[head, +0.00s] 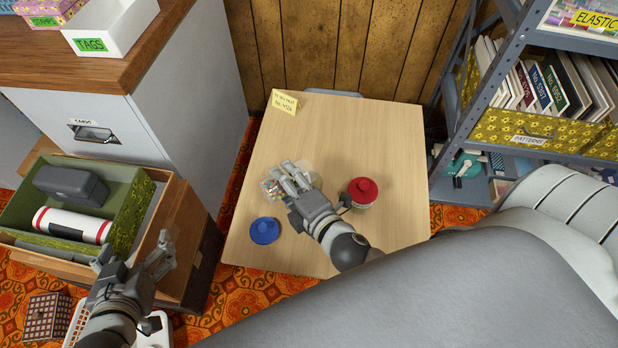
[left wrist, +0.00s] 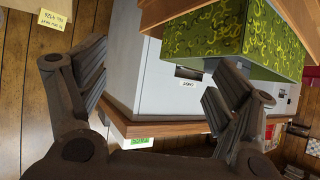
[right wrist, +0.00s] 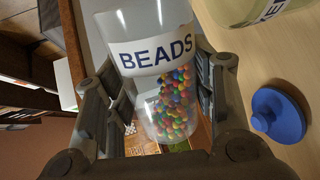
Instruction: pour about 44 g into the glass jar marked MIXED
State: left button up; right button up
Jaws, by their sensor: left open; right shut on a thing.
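My right gripper (head: 286,180) is shut on a clear jar labelled BEADS (right wrist: 152,52), above the small wooden table. The coloured beads (right wrist: 172,105) inside are heaped to one side, so the jar looks tilted. They also show in the head view (head: 268,188). A second clear jar (head: 309,170) is partly hidden behind my right gripper. In the right wrist view, a jar (right wrist: 244,12) at the top right has a cut-off label; I cannot read MIXED in full. My left gripper (head: 135,260) is open and empty, left of the table.
A blue lid (head: 265,230) lies on the table (head: 330,120) near its left front. A red-lidded jar (head: 362,192) stands right of my right gripper. A yellow note (head: 285,102) is at the back left corner. A green box (head: 120,215) stands left; a metal shelf (head: 480,75) stands right.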

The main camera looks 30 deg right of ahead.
jog(key=shift+r, duration=0.1)
jog(key=shift+d+r+m+p, duration=0.2)
jog(key=shift+m+p, duration=0.1)
jog(key=shift+p, duration=0.1)
jog(key=shift+d+r+m+p, duration=0.2)
jog(key=shift+m+p, duration=0.1)
jog(key=shift+p, duration=0.15)
jog(key=shift+r+y, duration=0.1)
jog(key=shift+y, duration=0.3)
pick_arm(q)
jog(key=s+a+f+g, duration=0.1)
jog(key=s+f+g, duration=0.2)
jog(key=s, duration=0.2)
jog(key=s+a+f+g+y, duration=0.1)
jog(key=s+a+f+g, duration=0.1)
jog(key=s, duration=0.3)
jog(key=shift+a+f+g+y+p, duration=0.3)
jog(key=shift+f+g, duration=0.1)
jog(key=shift+g, duration=0.2)
pick_arm(e)
jog(key=shift+m, duration=0.3)
